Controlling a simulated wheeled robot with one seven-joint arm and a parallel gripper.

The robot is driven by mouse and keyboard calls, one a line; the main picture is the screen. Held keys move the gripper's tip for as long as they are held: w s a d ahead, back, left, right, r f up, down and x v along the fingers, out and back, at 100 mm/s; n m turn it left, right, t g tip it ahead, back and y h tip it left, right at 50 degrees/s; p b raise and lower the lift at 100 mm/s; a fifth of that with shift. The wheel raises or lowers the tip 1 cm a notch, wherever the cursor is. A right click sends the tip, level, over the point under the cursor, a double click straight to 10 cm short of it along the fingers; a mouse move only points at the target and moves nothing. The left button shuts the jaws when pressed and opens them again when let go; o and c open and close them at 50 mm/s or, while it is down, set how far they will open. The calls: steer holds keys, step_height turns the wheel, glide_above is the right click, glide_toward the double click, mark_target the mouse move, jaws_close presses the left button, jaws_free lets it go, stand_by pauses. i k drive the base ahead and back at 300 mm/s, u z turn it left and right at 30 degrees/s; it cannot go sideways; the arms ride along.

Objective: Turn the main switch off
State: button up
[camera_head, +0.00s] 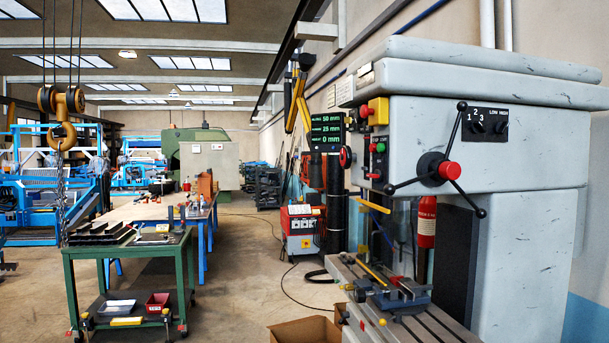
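A large grey drilling machine (560,130) fills the right side. On its left-facing side is a yellow box with a red part (377,111), which may be the main switch; its setting is too small to tell. Below it sits a small control panel with green and red buttons (378,148). On the front, a black plate (485,124) carries dark knobs marked 1, 2, 3 and LOW HIGH. A three-armed black handle with a red hub (449,170) is on the front. No label naming the main switch is readable. My gripper is not in view.
The machine's slotted table (415,328) with a vise (398,294) juts out below. A cardboard box (305,331) is on the floor beside it. A green cart (128,249) and a hanging chain hook (62,135) are at left. Open floor lies between.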

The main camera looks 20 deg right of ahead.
mark_target(376, 175)
steer(key=i, duration=1.65)
steer(key=z, duration=0.25)
